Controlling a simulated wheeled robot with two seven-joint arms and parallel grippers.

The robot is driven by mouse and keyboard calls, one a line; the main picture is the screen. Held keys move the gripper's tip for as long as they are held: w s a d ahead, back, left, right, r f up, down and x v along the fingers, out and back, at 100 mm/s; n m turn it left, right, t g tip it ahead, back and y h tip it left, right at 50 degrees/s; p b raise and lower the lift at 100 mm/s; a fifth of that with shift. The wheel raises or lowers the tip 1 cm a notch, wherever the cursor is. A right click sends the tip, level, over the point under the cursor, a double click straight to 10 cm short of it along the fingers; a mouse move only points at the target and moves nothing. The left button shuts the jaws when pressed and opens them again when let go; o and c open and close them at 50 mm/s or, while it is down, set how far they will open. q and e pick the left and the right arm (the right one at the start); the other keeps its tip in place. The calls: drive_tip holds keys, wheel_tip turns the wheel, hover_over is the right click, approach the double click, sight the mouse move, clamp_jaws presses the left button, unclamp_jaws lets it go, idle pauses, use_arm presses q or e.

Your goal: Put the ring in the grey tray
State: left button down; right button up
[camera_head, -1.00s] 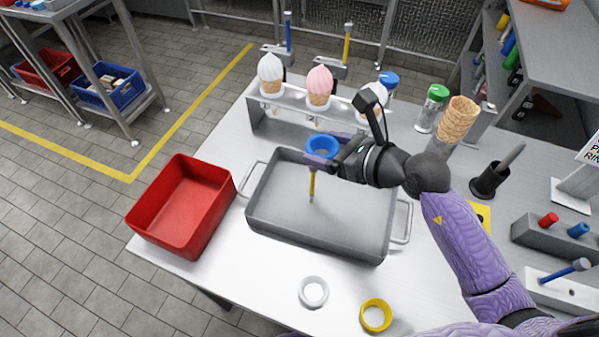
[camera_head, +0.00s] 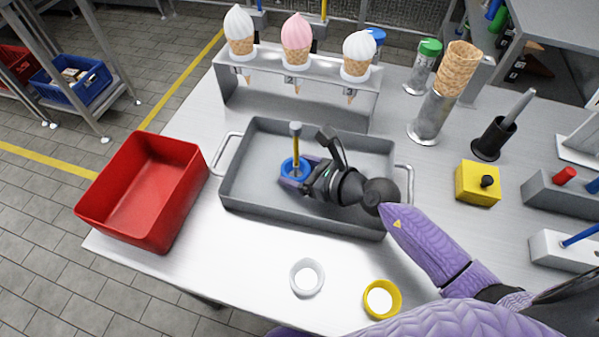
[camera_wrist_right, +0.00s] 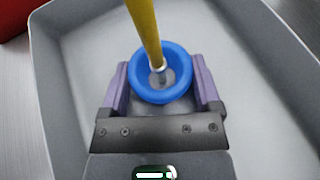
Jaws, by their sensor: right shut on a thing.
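My right gripper (camera_head: 292,176) is shut on the blue ring. In the right wrist view the blue ring (camera_wrist_right: 160,92) sits between the purple fingers (camera_wrist_right: 160,88), and the yellow post (camera_wrist_right: 146,32) comes up through its hole. I cannot tell whether the ring touches the tray floor. A white ring (camera_head: 306,277) and a yellow ring (camera_head: 382,299) lie on the table in front of the tray. My left gripper is not in view.
A red bin (camera_head: 150,190) stands left of the tray. Behind is a metal rack (camera_head: 300,92) with several ice-cream cones. To the right are stacked cones (camera_head: 459,68), a yellow box (camera_head: 478,184) with a black knob, and a black holder (camera_head: 494,138).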

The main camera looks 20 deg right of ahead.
drive_tip(key=o, duration=0.9)
drive_tip(key=shift+o, duration=0.5)
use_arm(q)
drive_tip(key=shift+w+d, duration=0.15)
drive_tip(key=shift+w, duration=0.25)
use_arm(e)
drive_tip(key=shift+r, duration=0.2)
drive_tip(key=p+v, duration=0.1)
drive_tip(key=v, duration=0.9)
drive_tip(key=shift+s+d+p, duration=0.25)
drive_tip(key=shift+s+p, duration=0.05)
drive_tip(key=shift+p, duration=0.1)
drive_tip(key=shift+s+d+r, duration=0.3)
drive_tip(key=shift+s+r, duration=0.05)
drive_tip(key=shift+s, duration=0.05)
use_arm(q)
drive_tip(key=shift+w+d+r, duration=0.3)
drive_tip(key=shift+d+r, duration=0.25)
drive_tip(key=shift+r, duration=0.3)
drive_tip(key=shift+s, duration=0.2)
